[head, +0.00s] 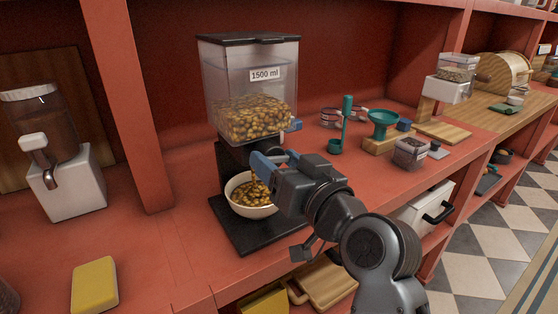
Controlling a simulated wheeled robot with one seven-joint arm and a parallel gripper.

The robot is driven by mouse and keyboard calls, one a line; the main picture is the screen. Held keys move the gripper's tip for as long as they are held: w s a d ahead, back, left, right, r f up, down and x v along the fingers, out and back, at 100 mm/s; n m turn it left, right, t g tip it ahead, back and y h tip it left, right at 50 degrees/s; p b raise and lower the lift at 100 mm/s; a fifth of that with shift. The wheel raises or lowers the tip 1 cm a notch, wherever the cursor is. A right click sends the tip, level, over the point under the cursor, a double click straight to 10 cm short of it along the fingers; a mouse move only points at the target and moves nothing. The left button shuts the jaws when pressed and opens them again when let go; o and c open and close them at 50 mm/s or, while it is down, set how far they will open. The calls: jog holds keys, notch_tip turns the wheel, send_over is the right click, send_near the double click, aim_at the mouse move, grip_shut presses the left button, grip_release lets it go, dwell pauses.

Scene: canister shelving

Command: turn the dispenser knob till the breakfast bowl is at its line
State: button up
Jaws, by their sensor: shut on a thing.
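The dispenser (232,80) is a clear hopper with a black lid and a "1500 ml" label, partly filled with golden-brown cereal (250,121). It stands on a black base (262,238). The white breakfast bowl (240,207) sits on that base under the outlet and holds cereal. Some pieces show above the bowl's rim, below the outlet; I cannot tell a heap from a falling stream. My gripper (272,162) has blue fingers and is shut at the front of the outlet. The knob is hidden behind it, as is the bowl's right side. I cannot make out the bowl's line.
A second dispenser (66,185) stands at the left, with a yellow sponge (94,285) in front. To the right are a green scoop (346,125), a green funnel (383,120) on a wooden stand and a clear container (410,153). A red upright (130,100) divides the shelf.

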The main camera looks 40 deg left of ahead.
jog(key=shift+m, duration=1)
jog(key=o, duration=1.1)
jog(key=shift+c, duration=0.2)
jog(key=shift+d, duration=0.1)
jog(key=b+v, duration=0.1)
jog(key=v, duration=0.6)
jog(key=shift+s+d, duration=0.15)
jog(key=shift+d, duration=0.1)
